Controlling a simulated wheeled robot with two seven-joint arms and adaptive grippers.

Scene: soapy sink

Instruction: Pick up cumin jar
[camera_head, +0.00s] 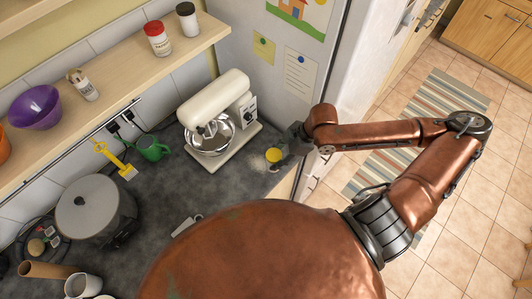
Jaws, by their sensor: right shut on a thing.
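The cumin jar (274,155) shows mainly its round yellow lid, at the right end of the dark counter (200,185). My right gripper (281,158) is shut on it, coming in from the right side. The fingers and the jar's lower part are small and dark, so I cannot tell whether the jar touches the counter. My left gripper is not in view.
A cream stand mixer (218,105) with a steel bowl stands just left of the jar. A pale powdery patch (258,164) lies beside the jar. A large grey pot (90,205) is at the left. The fridge (275,60) stands behind my right arm.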

